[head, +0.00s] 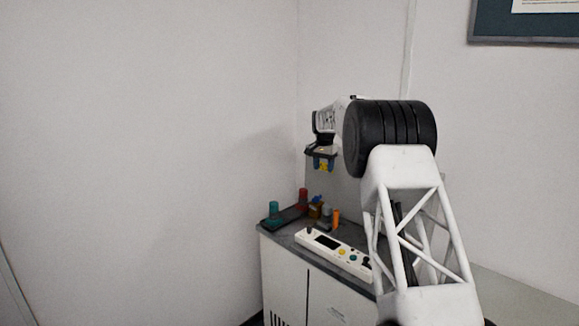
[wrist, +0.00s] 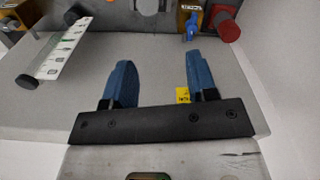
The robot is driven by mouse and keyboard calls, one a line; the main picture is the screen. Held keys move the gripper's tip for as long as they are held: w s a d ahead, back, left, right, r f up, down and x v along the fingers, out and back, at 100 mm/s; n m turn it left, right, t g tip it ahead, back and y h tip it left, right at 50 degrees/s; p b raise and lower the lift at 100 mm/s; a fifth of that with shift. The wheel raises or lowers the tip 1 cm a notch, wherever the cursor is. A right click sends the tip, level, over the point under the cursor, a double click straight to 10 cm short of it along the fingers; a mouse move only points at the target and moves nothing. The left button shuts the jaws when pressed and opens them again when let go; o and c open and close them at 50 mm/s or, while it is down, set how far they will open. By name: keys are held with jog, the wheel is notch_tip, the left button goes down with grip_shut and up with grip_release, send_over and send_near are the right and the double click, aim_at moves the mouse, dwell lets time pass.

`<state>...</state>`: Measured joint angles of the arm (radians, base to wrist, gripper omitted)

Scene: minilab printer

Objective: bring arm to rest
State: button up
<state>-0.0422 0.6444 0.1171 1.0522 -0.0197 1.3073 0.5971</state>
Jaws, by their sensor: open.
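My gripper (head: 323,163) hangs in the air above the back of the grey counter, pointing down, with my white arm bent in front of it at the right. In the wrist view its two blue fingers (wrist: 158,70) stand wide apart with nothing between them. Part of my arm is hidden behind the black joint in the head view.
The counter (head: 283,238) holds a white button panel (head: 335,252), a dark tray (head: 284,218), a teal cylinder (head: 274,209), a red cylinder (head: 303,196) and an orange upright piece (head: 336,218). A blue valve-like part (wrist: 192,25) shows too. Walls stand behind and left.

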jog(key=s+d+r+n, duration=0.1)
jog(key=s+r, duration=0.4)
jog(key=s, duration=0.8)
jog(key=s+d+r+n+t, duration=0.1)
jog(key=s+r, duration=0.4)
jog(key=s, duration=0.8)
jog(key=s+d+r+n, duration=0.1)
jog(key=s+r, duration=0.3)
jog(key=s, duration=0.9)
jog(key=s+f+n, duration=0.1)
jog(key=s+f, duration=0.3)
jog(key=s, duration=0.9)
jog(key=s+d+f+n, duration=0.1)
jog(key=s+f, duration=0.3)
jog(key=s, duration=1)
jog(key=s+f+n+t, duration=0.1)
jog(key=s+f, duration=0.3)
jog(key=s, duration=0.9)
jog(key=shift+s+d+f, duration=0.3)
jog(key=shift+s+d, duration=0.05)
